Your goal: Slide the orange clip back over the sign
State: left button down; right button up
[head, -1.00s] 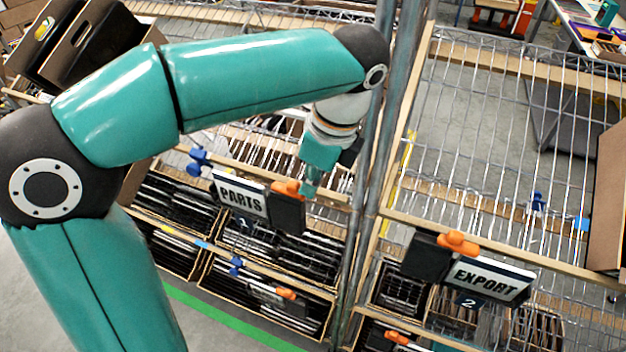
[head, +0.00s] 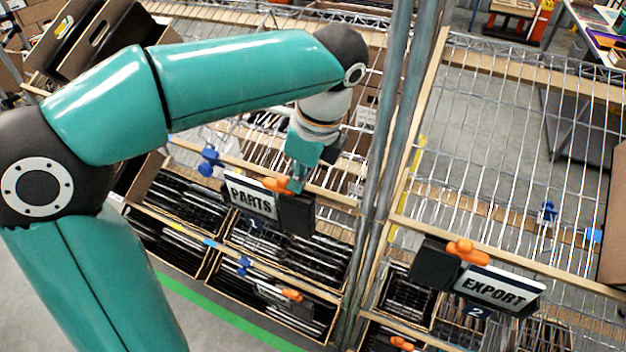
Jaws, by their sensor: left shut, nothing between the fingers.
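The PARTS sign (head: 250,195) is a white plate with black letters on the shelf's wooden front rail. A black holder (head: 297,215) is at its right end. An orange clip (head: 275,184) sits on the top edge, over the right end of the sign. My left gripper (head: 296,184) is shut and empty, pointing down just right of the clip; it looks to be touching the clip's right side, though the contact is small in view. My right gripper is not in view.
An EXPORT sign (head: 497,289) with its own orange clip (head: 467,251) is on the right-hand shelf. Metal posts (head: 385,150) stand between the shelves, right of my gripper. A blue clamp (head: 209,161) is on the rail left of the PARTS sign. Cartons (head: 285,250) of dark items lie below.

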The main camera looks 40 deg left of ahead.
pick_arm(q)
jog(key=w+d+r+p, duration=0.1)
jog(key=d+r, duration=0.5)
jog(key=r, duration=0.3)
jog(key=shift+w+r+p, duration=0.25)
jog(key=shift+r+p, duration=0.05)
jog(key=shift+r, duration=0.05)
jog(key=shift+f, duration=0.1)
